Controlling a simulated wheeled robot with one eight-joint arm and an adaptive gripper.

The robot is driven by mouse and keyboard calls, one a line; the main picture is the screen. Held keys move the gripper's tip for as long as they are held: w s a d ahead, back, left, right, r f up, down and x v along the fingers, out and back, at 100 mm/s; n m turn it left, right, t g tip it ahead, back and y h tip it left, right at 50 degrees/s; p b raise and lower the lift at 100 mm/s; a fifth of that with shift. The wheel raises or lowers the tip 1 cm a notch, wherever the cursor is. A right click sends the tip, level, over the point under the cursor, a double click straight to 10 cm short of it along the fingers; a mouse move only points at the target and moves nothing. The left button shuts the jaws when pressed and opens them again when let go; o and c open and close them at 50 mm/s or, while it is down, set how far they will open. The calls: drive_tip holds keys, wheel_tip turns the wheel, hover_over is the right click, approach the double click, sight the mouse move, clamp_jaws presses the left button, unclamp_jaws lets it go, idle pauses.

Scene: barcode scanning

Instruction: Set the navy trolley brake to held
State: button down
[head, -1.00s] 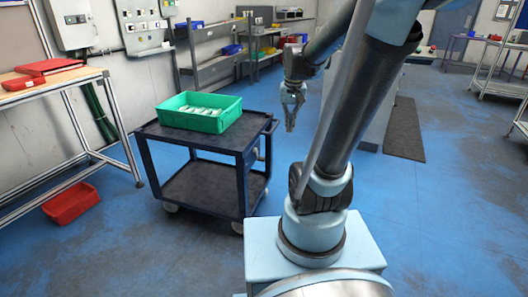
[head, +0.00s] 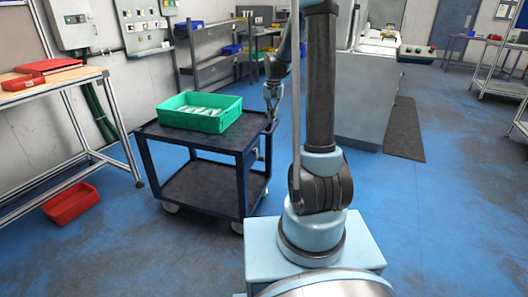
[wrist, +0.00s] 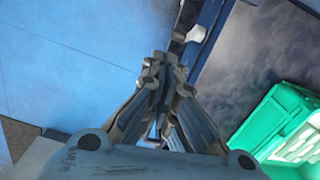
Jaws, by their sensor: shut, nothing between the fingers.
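The navy trolley (head: 205,186) stands left of my arm in the head view, with a dark top and lower shelf. In the wrist view its dark top (wrist: 245,65) lies to the right of my fingers. A small pale part (wrist: 196,33) shows by the trolley's edge, just beyond my fingertips; it may be the brake, but its setting cannot be read. My gripper (head: 271,116) is at the trolley's right end in the head view. In the wrist view my gripper (wrist: 165,62) is shut and empty, pointing toward that edge. Contact cannot be told.
A green crate (head: 177,116) with pale items sits on the trolley top. A workbench (head: 52,80) stands left, with a red bin (head: 70,203) on the floor beneath. A grey machine (head: 372,95) stands behind my arm. Blue floor (head: 430,220) is clear at right.

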drive_tip(key=w+a+f, duration=0.2)
drive_tip(key=w+f, duration=0.6)
drive_tip(key=s+a+f, duration=0.1)
drive_tip(key=s+f, duration=0.2)
drive_tip(key=f, duration=0.9)
drive_tip(key=shift+s+a+f+m+g, duration=0.15)
drive_tip(key=shift+s+f+m+g, duration=0.15)
drive_tip(key=shift+s+m, duration=0.1)
drive_tip(key=shift+r, duration=0.1)
drive_tip(key=shift+s+a+f, duration=0.1)
drive_tip(key=shift+f, duration=0.25)
